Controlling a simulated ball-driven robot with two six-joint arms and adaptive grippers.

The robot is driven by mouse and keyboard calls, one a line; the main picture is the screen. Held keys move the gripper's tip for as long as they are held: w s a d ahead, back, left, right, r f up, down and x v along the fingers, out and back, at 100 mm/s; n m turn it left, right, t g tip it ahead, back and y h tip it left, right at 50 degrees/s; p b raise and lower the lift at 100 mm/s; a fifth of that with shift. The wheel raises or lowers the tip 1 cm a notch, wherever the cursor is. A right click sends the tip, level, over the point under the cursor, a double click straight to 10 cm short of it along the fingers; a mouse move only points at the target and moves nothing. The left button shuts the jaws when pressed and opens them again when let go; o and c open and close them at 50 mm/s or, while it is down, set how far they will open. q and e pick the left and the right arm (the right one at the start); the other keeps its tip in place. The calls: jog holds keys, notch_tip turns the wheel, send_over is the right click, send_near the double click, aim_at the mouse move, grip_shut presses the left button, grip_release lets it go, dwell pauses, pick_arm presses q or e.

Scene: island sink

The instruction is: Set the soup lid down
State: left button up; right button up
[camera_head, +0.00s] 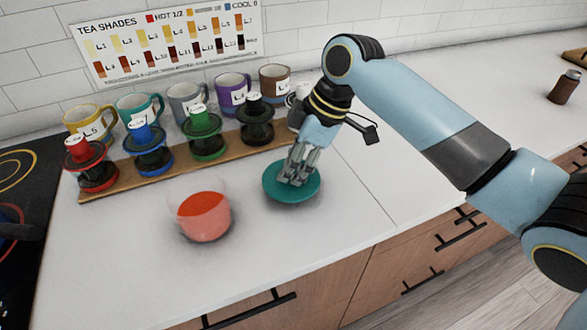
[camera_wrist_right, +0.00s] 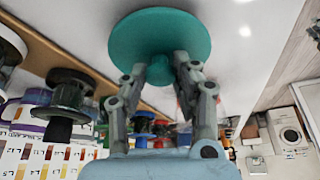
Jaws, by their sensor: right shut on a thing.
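The soup lid is a round teal disc (camera_head: 280,194), lying about level at or just above the white counter; I cannot tell whether it touches. It fills the upper middle of the right wrist view (camera_wrist_right: 160,35). My right gripper (camera_head: 297,175) comes down on it from above, its fingers (camera_wrist_right: 160,68) closed around the lid's knob, which is mostly hidden between them. A clear bowl of orange-red soup (camera_head: 203,217) stands uncovered to the left of the lid, apart from it. My left gripper is not in view.
Behind is a wooden board (camera_head: 120,180) with several colour-topped spool-like holders, and a row of mugs (camera_head: 188,97) behind it. A dark cooktop (camera_head: 18,200) is at left. A brown jar (camera_head: 564,87) stands far right. The counter's front edge is near; counter right of the lid is clear.

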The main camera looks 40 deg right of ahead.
jog(key=shift+f, duration=0.9)
jog(key=shift+f, duration=0.15)
jog(key=o, duration=0.9)
jog(key=shift+o, duration=0.2)
jog(key=v, duration=1.2)
